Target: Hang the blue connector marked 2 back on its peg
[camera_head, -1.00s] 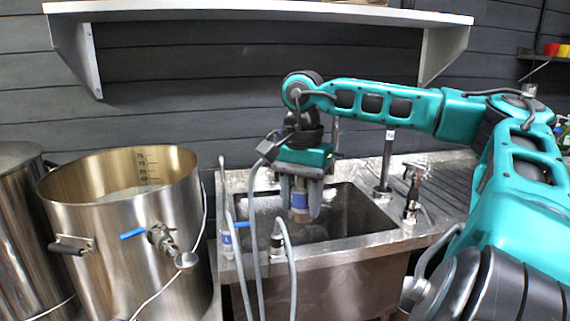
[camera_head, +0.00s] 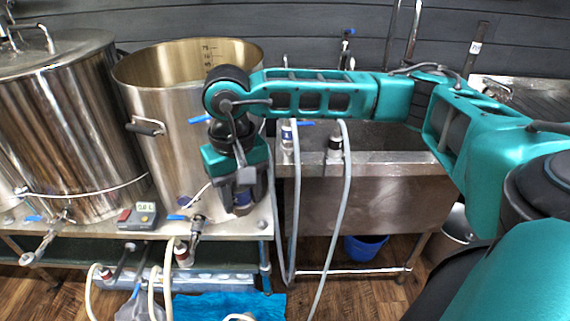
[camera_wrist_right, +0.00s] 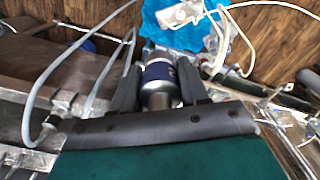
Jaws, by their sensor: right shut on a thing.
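My right gripper (camera_head: 240,208) points down in front of the open steel kettle (camera_head: 168,110), at the bench's right end. It is shut on a steel connector with a blue band (camera_wrist_right: 158,72), which shows between its fingers in the right wrist view. In the head view the connector (camera_head: 242,198) is mostly hidden by the fingers, and I cannot read its mark. Below and left, a rail (camera_head: 215,281) runs under the bench, with connectors and pale hoses by it. I cannot make out which peg belongs to the held connector. My left gripper is not in view.
A scale (camera_head: 138,216) sits on the bench. A blue cloth (camera_head: 228,306) and a blue bucket (camera_head: 365,247) are low down.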

